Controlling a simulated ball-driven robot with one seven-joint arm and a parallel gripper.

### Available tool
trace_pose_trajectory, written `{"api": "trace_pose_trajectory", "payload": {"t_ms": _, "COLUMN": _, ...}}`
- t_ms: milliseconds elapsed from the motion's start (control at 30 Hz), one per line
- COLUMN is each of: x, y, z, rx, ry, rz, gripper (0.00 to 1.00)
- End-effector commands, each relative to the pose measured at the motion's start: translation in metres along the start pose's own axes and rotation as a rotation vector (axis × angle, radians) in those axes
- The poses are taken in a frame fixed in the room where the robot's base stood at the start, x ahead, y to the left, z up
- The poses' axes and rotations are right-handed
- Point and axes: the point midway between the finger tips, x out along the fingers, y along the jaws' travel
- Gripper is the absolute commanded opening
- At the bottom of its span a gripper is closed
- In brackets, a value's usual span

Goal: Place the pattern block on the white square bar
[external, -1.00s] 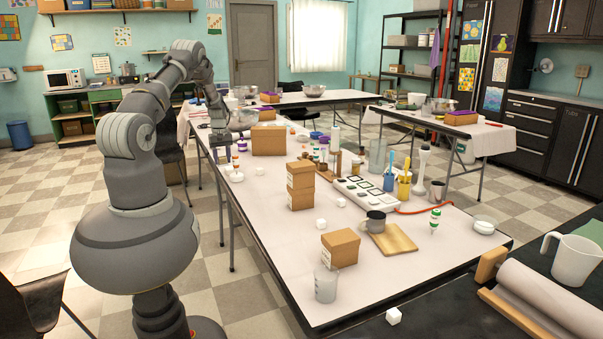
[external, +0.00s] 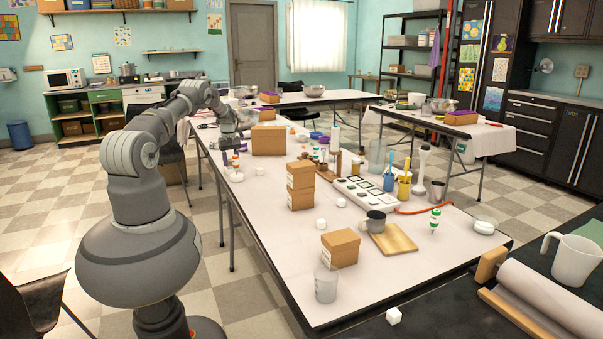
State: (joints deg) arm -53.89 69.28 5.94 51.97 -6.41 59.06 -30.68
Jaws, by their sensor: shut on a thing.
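My gripper (external: 228,143) is at the far left end of the long white table, low over its left edge. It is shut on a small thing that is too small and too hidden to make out. I cannot pick out the pattern block. Several small white blocks lie on the table: one near the gripper (external: 259,171), one in the middle (external: 320,224) and one further right (external: 341,203). I cannot tell which, if any, is the white square bar.
Cardboard boxes stand on the long table (external: 275,215), in a stack (external: 300,186), near the front (external: 341,248) and further back (external: 268,140). A grey mug (external: 376,222), wooden board (external: 396,240) and clear beaker (external: 326,285) are nearby. The dark counter (external: 450,300) lies in front.

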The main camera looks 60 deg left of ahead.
Motion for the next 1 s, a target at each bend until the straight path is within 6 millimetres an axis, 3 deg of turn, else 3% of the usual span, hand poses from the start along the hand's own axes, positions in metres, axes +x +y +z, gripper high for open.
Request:
{"api": "trace_pose_trajectory", "payload": {"t_ms": 167, "x": 0.002, "y": 0.000, "z": 0.000, "rx": 0.000, "ry": 0.000, "rz": 0.000, "gripper": 0.18}}
{"api": "trace_pose_trajectory", "payload": {"t_ms": 200, "x": 0.002, "y": 0.000, "z": 0.000, "rx": 0.000, "ry": 0.000, "rz": 0.000, "gripper": 0.52}}
{"api": "trace_pose_trajectory", "payload": {"t_ms": 300, "x": 0.002, "y": 0.000, "z": 0.000, "rx": 0.000, "ry": 0.000, "rz": 0.000, "gripper": 0.73}}
{"api": "trace_pose_trajectory", "payload": {"t_ms": 667, "x": -0.005, "y": 0.000, "z": 0.000, "rx": 0.000, "ry": 0.001, "rz": 0.000, "gripper": 0.73}}
{"api": "trace_pose_trajectory", "payload": {"t_ms": 767, "x": -0.021, "y": 0.000, "z": 0.000, "rx": 0.000, "ry": 0.001, "rz": 0.000, "gripper": 0.73}}
{"api": "trace_pose_trajectory", "payload": {"t_ms": 1000, "x": -0.079, "y": 0.000, "z": 0.000, "rx": 0.000, "ry": 0.002, "rz": 0.001, "gripper": 0.73}}
